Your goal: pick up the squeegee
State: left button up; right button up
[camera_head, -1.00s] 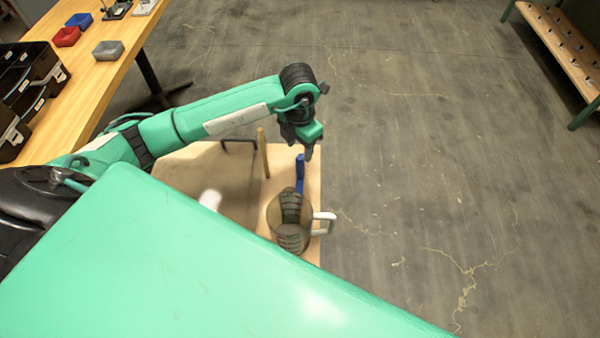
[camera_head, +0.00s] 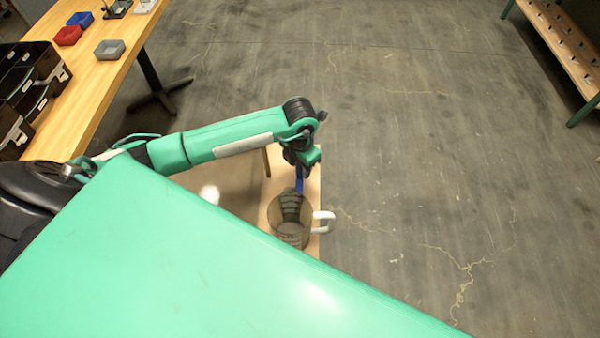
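A blue upright handle (camera_head: 299,184), which looks like the squeegee's, rises at the far rim of a see-through grey jug (camera_head: 290,228) with a white handle. I cannot tell whether it stands in the jug or behind it. Dark ribbed shapes show through the jug wall. My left gripper (camera_head: 303,170) points down at the top of the blue handle and overlaps it in the picture. Its fingertips are small and partly hidden, so I cannot tell whether they grip. My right gripper is not in view.
The jug stands near the right edge of a wooden surface (camera_head: 268,210). A wooden stick (camera_head: 266,163) and a blurred white thing (camera_head: 210,194) are left of it. A wooden table (camera_head: 100,75) with trays stands at the upper left. Open floor lies right.

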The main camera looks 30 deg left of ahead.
pick_arm(q)
grip_shut()
jog(key=shift+r, duration=0.1)
